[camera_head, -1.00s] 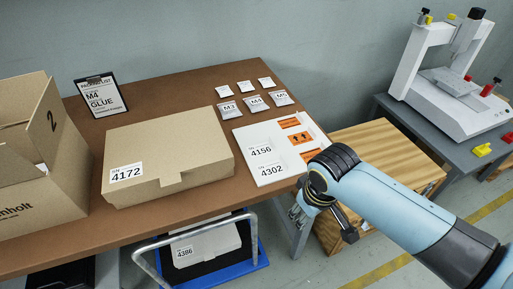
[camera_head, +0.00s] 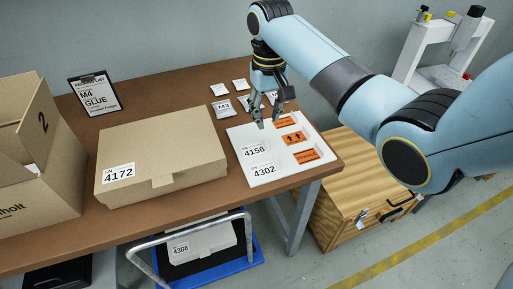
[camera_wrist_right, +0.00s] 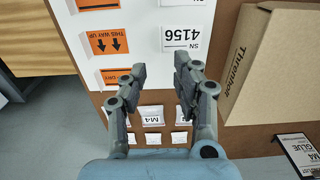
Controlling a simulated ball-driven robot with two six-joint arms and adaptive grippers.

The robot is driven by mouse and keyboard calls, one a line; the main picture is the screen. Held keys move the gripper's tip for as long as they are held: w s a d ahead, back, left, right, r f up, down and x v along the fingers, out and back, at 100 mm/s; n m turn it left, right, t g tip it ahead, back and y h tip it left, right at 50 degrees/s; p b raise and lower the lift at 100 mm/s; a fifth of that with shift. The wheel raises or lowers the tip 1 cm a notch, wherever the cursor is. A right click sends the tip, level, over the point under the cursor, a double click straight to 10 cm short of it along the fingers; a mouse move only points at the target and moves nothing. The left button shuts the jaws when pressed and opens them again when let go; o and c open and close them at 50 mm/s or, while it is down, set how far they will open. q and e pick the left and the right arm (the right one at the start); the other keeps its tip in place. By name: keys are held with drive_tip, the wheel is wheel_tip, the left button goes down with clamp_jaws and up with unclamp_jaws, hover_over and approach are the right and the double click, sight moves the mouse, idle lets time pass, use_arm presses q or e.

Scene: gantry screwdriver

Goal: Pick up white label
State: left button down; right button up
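A white label sheet (camera_head: 240,134) lies flat on the brown table. My left gripper is not in view.
A closed cardboard box (camera_head: 160,150) marked 4172 stands left of the sheet. An open box (camera_head: 35,165) stands farther left, with a clipboard (camera_head: 95,93) behind. Several small bags (camera_head: 222,108) lie behind the sheet, partly hidden by my arm. A wooden crate (camera_head: 350,190) stands on the floor at right.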

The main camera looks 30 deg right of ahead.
sight(265, 146)
wheel_tip(265, 146, down, 8)
drive_tip(key=shift+a+f+b, duration=0.1)
drive_tip(key=shift+f+b, duration=0.05)
drive_tip(key=shift+b, duration=0.4)
clamp_jaws()
